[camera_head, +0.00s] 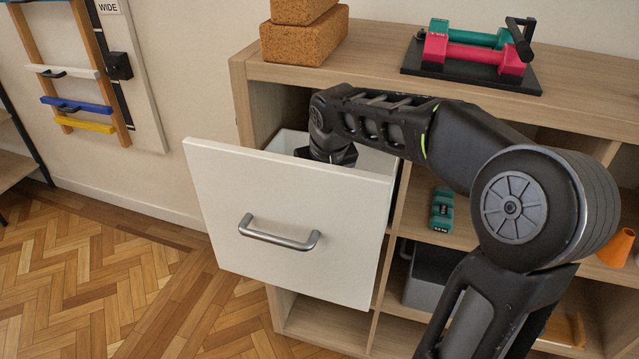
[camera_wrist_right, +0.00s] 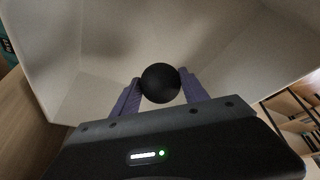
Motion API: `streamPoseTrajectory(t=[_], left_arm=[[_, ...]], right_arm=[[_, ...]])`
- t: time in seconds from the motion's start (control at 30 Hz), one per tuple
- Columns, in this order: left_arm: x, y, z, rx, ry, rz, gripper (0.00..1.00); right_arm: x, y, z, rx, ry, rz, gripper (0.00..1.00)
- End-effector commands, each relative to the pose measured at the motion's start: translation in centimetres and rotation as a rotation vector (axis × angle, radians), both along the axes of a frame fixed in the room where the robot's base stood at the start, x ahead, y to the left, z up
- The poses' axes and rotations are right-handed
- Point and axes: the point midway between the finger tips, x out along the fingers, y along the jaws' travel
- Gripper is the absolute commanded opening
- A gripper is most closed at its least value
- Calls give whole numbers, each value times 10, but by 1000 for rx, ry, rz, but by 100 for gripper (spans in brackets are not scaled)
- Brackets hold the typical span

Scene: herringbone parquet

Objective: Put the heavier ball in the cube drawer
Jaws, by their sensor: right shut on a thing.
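The white drawer (camera_head: 290,195) stands pulled open from the wooden shelf unit, its front facing me with a grey bar handle. My right arm reaches over the drawer front, and its hand goes down into the drawer, where the front hides the fingers. In the right wrist view my right gripper (camera_wrist_right: 160,84) is shut on a black ball (camera_wrist_right: 161,82), held between two purple fingers. The pale walls of the drawer (camera_wrist_right: 75,60) surround it there. I cannot tell whether the ball touches the drawer floor. No second ball shows. My left gripper is not in view.
Cork blocks (camera_head: 303,38) and a black tray with red and teal dumbbells (camera_head: 472,52) stand on the shelf unit's top. A teal weight (camera_head: 442,210), a grey bin (camera_head: 428,275) and an orange cone (camera_head: 616,247) sit in its compartments. Parquet (camera_head: 130,290) at left is clear.

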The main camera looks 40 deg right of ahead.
Motion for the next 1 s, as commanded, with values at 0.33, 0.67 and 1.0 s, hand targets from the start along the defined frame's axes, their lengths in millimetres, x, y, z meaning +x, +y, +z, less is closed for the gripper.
streamPoseTrajectory(t=[0.33,0.67,1.0], left_arm=[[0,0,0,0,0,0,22],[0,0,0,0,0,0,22],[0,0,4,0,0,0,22]], right_arm=[[0,0,0,0,-1,0,77],[-1,0,2,0,1,0,77],[-17,6,47,-1,-4,0,77]])
